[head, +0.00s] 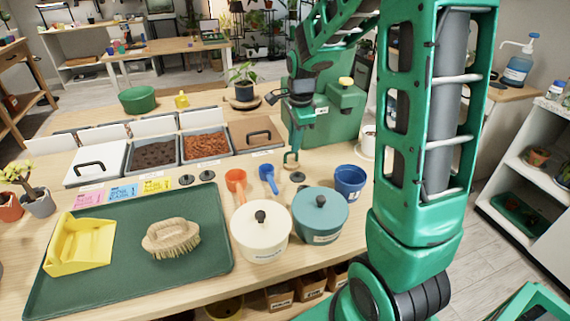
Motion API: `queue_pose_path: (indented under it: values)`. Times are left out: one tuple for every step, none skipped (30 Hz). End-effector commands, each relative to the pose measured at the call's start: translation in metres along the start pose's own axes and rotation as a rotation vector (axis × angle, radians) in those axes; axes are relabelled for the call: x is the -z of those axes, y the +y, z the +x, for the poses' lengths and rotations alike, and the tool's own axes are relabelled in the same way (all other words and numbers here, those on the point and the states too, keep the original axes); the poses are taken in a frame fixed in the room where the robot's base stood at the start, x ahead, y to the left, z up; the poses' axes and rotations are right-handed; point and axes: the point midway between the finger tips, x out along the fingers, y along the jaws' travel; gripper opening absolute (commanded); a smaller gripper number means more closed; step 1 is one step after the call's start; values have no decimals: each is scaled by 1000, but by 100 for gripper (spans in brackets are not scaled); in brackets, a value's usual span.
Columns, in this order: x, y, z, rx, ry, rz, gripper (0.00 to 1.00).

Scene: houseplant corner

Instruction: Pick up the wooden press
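I cannot pick out a wooden press for certain in the head view. A flat brown board (254,133) with a dark handle lies in the right-hand bin of the row, and it may be a lid or the press. My arm comes down from above at the middle of the view. My gripper (291,159) appears small at its end, pointing down over the table just in front of that bin and behind the blue scoop. I cannot tell whether its fingers are open, or whether they touch anything.
A green tray (130,277) holds a yellow dustpan (80,245) and a brush (171,238). A cream pot (261,233), teal pot (319,215), blue cup (350,180), orange scoop (236,181) and blue scoop (269,178) crowd the table's right.

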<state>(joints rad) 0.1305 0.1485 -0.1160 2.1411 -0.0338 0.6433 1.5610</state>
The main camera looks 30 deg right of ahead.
Motion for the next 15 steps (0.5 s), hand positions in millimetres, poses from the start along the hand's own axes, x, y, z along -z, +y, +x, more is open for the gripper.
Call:
queue_pose_path:
  values:
    - [-2,1,5,-4,0,-1,14]
    - [-2,1,9,-4,0,-1,14]
    - [-4,2,14,-4,0,-1,14]
    - [-5,2,19,-5,0,-1,14]
    - [-6,2,24,-5,0,-1,14]
    - [-8,2,29,-6,0,-1,14]
    - [-8,2,33,-6,0,-1,14]
    - [-8,2,37,-4,0,0,14]
    - [-8,2,41,-4,1,0,14]
    - [-7,2,44,-4,1,0,14]
    - [-7,2,46,-3,1,0,14]
    - [-7,2,48,-2,0,0,14]
    - [-7,1,49,-1,0,0,14]
    - [-7,1,50,-1,0,0,14]
    - [-7,1,50,-1,0,0,14]
